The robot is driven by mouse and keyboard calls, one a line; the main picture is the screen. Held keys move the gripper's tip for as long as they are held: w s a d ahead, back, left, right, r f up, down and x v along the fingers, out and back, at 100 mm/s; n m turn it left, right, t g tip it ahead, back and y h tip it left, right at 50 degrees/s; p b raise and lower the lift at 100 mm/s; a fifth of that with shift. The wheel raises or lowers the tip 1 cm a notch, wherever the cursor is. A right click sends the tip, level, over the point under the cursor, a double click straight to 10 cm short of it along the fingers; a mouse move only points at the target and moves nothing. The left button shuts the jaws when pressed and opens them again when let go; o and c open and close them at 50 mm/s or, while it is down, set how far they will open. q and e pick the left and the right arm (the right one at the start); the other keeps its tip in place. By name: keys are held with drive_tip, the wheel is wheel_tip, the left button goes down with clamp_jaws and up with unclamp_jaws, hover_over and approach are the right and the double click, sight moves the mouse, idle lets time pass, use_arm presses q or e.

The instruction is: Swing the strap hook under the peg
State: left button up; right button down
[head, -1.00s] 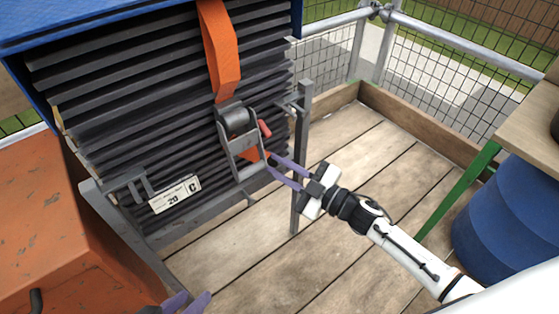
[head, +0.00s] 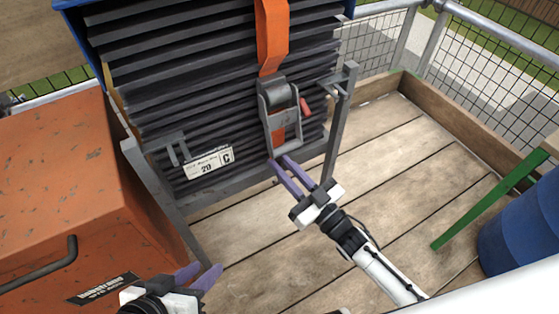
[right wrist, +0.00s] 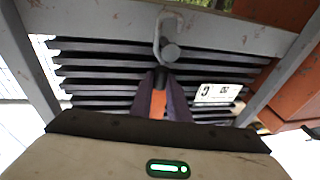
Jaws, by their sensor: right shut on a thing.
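The orange strap (head: 272,40) runs down the stack of dark tiles (head: 200,80) to a grey ratchet buckle (head: 279,105). My right gripper (head: 281,164) is just below the buckle, at the lower rail. In the right wrist view its purple fingers (right wrist: 160,78) are closed on the dark stem of the strap hook (right wrist: 157,35), with orange strap showing between them. The grey hook curves around one side of a round peg (right wrist: 171,53); whether it touches the peg I cannot tell. My left gripper (head: 208,272) is empty, its fingers apart, at the bottom of the head view.
A grey frame post (head: 340,125) stands right of the buckle. A white label (head: 208,163) is on the stack's front. A rusty orange box (head: 60,190) is at the left, a blue barrel (head: 522,225) at the right.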

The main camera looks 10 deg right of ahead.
use_arm(q)
drive_tip(key=shift+s+a+f, duration=0.15)
drive_tip(key=shift+a+f, duration=0.05)
drive_tip(key=shift+f, duration=0.05)
use_arm(e)
drive_tip(key=shift+s+a, duration=0.1)
drive_tip(key=shift+a, duration=0.05)
use_arm(q)
drive_tip(key=shift+r, duration=0.1)
drive_tip(key=shift+w+r, duration=0.2)
drive_tip(key=shift+w, duration=0.05)
use_arm(e)
drive_tip(key=c, duration=1.7)
unclamp_jaws()
drive_tip(key=shift+o, duration=0.2)
use_arm(q)
drive_tip(key=shift+s+a+f+y+p, duration=0.1)
drive_tip(key=shift+s+a+y+p, duration=0.35)
drive_tip(key=shift+p, duration=0.55)
use_arm(e)
drive_tip(key=v, duration=1)
use_arm(q)
drive_tip(key=shift+w+n, duration=0.2)
drive_tip(key=shift+n, duration=0.1)
use_arm(e)
drive_tip(key=shift+s, duration=0.1)
